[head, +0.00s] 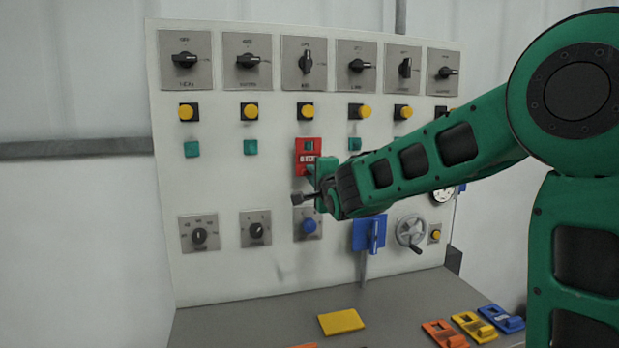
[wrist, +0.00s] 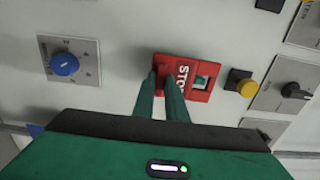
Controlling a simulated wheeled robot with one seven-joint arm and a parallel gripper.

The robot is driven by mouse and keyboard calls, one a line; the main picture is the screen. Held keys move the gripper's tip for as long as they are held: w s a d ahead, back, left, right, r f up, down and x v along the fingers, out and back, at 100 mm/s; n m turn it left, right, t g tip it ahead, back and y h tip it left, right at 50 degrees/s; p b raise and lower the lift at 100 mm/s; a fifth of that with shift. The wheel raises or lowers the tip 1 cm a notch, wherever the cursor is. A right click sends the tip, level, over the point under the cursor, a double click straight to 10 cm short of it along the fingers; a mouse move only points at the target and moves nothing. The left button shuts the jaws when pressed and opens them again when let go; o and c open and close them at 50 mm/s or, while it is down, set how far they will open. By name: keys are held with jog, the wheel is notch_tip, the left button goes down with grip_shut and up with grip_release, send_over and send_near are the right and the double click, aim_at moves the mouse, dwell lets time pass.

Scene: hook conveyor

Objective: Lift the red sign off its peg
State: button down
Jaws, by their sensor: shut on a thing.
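The red sign (head: 305,150) is on the upright white panel, in the row of teal pegs. It also shows in the wrist view (wrist: 208,95), with white STOP-like lettering partly covered by my fingers. The teal peg (wrist: 201,82) shows in the sign's square window. My gripper (head: 311,174) reaches the sign's lower part from the front, and its two green fingers (wrist: 163,76) are shut on it. The grip itself is partly hidden behind the fingers. I cannot tell whether the sign is clear of the panel.
Teal pegs (head: 250,147) flank the sign. Yellow buttons (head: 250,111) and rotary switches (head: 248,61) are above. A blue knob (head: 309,226) is below, with a blue sign (head: 369,233) and handwheel (head: 410,231) to the right. Coloured plates lie on the grey shelf (head: 240,325).

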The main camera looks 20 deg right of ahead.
jog(key=shift+s, duration=0.75)
jog(key=s, duration=0.8)
jog(key=shift+s, duration=0.1)
dwell(0.3)
